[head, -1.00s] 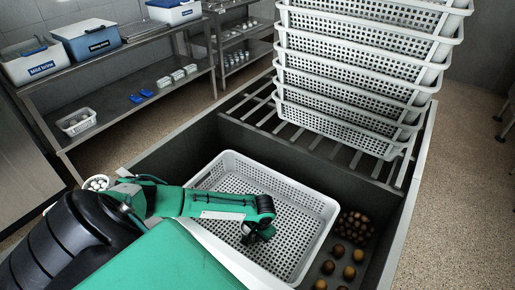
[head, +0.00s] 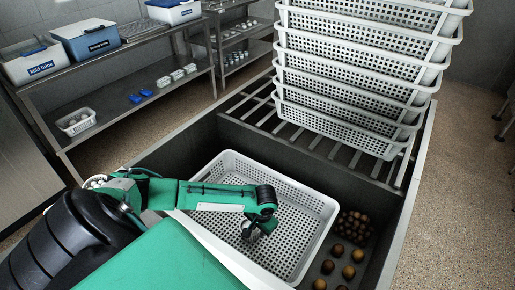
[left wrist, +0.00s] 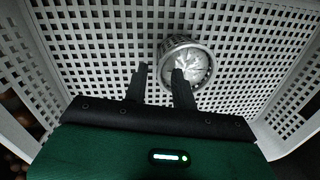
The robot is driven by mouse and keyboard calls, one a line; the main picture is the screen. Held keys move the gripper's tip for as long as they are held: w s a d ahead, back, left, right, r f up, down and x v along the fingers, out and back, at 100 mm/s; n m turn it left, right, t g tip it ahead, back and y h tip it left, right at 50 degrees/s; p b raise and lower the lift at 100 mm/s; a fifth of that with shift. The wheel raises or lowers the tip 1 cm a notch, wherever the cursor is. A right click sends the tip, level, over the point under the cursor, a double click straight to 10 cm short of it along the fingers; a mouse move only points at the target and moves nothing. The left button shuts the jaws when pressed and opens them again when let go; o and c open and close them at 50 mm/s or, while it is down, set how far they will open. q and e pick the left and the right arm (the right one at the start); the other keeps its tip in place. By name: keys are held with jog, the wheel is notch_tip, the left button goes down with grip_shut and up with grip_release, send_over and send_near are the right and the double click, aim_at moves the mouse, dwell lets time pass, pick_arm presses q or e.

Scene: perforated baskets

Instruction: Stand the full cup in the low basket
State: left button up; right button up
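The low basket (head: 222,163) is a white perforated tray inside the grey bin. My left gripper (head: 257,230) is over it, pointing down. In the left wrist view the gripper (left wrist: 160,72) has its two dark fingers apart with nothing between them. A round metallic cup (left wrist: 186,64) with pale, whitish contents shows just beyond the fingertips, by the right finger, against the basket's perforated floor (left wrist: 100,40). The right finger overlaps its edge; I cannot tell whether they touch. The cup cannot be made out in the head view. My right gripper is not in view.
A tall stack of white baskets (head: 350,85) stands on the slatted rack behind. Brown balls (head: 354,226) lie right of the low basket. Shelves at the left hold labelled boxes (head: 88,38) and a small white basket (head: 76,121).

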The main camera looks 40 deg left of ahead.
pick_arm(q)
notch_tip(320, 180, up, 7)
jog(key=shift+d, duration=0.4)
